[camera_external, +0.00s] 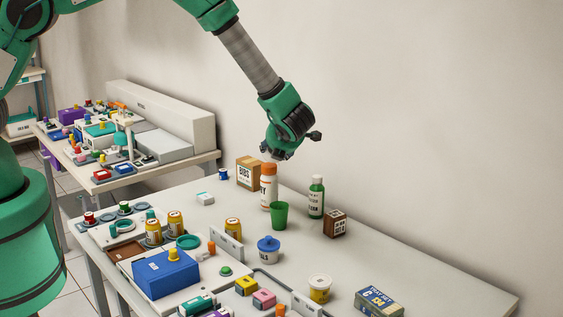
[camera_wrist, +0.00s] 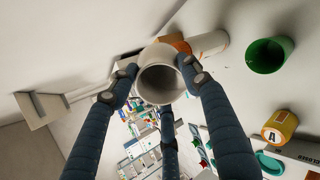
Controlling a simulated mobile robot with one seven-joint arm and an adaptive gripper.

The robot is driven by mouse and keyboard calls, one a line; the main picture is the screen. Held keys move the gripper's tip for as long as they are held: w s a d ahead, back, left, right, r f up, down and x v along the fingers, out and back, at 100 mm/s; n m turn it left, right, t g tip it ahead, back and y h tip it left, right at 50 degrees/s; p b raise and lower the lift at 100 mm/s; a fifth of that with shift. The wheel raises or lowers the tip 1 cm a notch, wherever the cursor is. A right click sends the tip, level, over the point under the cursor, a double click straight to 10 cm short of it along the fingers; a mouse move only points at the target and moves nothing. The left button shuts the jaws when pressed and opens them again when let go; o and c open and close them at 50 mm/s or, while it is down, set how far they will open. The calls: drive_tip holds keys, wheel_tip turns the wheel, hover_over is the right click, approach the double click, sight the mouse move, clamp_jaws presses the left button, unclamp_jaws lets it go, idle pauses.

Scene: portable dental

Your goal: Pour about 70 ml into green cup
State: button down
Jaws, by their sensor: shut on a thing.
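My gripper (camera_wrist: 163,80) has three dark fingers closed around a pale grey, open-mouthed round container (camera_wrist: 160,82) in the wrist view. Its mouth faces the camera and its contents cannot be made out. In the external view my gripper (camera_external: 276,153) is above the table, just above an orange-and-white bottle (camera_external: 268,190); the held container is not clear there. The green cup (camera_external: 279,217) stands upright on the table, in front of and a little right of that bottle. The cup also shows at the upper right of the wrist view (camera_wrist: 268,56), apart from the held container.
A green bottle (camera_external: 316,199) and a small brown box (camera_external: 335,224) stand right of the cup. A cardboard box (camera_external: 249,173) is behind the orange-and-white bottle. A blue-lidded jar (camera_external: 268,251) stands in front of the cup. The table's right part is largely clear.

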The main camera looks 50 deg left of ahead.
drive_tip(key=shift+f+b, duration=0.15)
drive_tip(key=shift+b, duration=0.25)
drive_tip(key=shift+w+a+y, duration=0.2)
drive_tip(key=shift+y, duration=0.1)
drive_tip(key=shift+s+d+f+t+y+b, duration=0.15)
drive_tip(key=shift+f+t+y+b, duration=0.4)
drive_tip(key=shift+b, duration=1.4)
drive_tip(key=shift+f+y+b, duration=0.25)
drive_tip(key=shift+y+b, duration=0.1)
drive_tip(key=shift+b, duration=0.25)
drive_tip(key=shift+f+t+b, duration=0.2)
drive_tip(key=shift+t+b, duration=0.05)
drive_tip(key=shift+b, duration=0.25)
